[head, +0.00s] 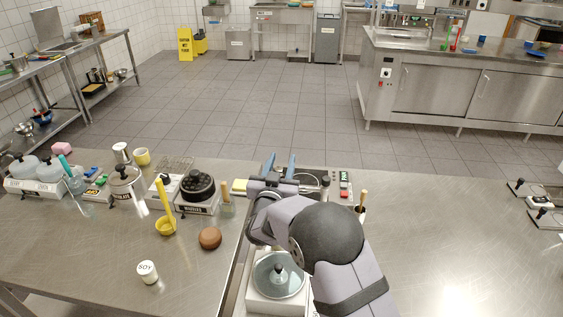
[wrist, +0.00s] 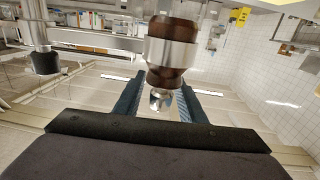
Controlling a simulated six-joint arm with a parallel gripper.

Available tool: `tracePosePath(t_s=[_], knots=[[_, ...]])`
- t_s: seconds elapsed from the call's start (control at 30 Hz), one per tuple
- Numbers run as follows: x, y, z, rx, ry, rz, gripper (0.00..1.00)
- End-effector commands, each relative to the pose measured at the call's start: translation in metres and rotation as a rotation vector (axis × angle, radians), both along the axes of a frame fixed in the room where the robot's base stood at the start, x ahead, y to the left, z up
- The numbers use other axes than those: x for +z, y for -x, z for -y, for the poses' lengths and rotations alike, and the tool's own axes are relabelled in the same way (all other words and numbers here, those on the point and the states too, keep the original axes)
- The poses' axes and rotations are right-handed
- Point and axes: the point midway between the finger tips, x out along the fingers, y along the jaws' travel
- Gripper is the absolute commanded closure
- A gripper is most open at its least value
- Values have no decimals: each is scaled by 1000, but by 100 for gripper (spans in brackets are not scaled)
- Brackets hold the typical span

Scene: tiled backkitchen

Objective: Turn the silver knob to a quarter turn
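In the wrist view, the silver knob (wrist: 160,99) is a small shiny ball on the end of a dark brown mill-like body (wrist: 165,76) with a broad silver band. The view looks upside down, so the knob seems to be at the top of that body. My gripper (wrist: 160,88) has its two blue fingers spread, one on each side of the knob, with visible gaps and no clear contact. In the head view my gripper (head: 281,160) is over the counter's far part. I cannot make out the knob there; the gripper and arm may hide it.
A white scale-like device with a glass lid (head: 278,290) stands in front, beside my arm. A waffle maker (head: 197,190) and a brown bun (head: 210,238) are on the left. The right counter (head: 450,240) is largely clear.

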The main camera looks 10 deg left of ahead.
Motion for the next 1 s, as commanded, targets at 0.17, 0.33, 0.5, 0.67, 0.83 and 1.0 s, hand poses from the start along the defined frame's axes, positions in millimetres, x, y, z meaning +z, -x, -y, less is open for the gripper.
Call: tracePosePath(t_s=[0.17, 0.33, 0.5, 0.67, 0.83, 1.0], knots=[[0, 0, 0, 0, 0, 0, 100], [0, 0, 0, -4, -1, 0, 100], [1, 0, 1, -39, -2, 1, 100], [1, 1, 2, -115, -3, 1, 100], [0, 2, 7, -232, -2, 1, 100], [0, 3, 11, -346, -2, 1, 100]])
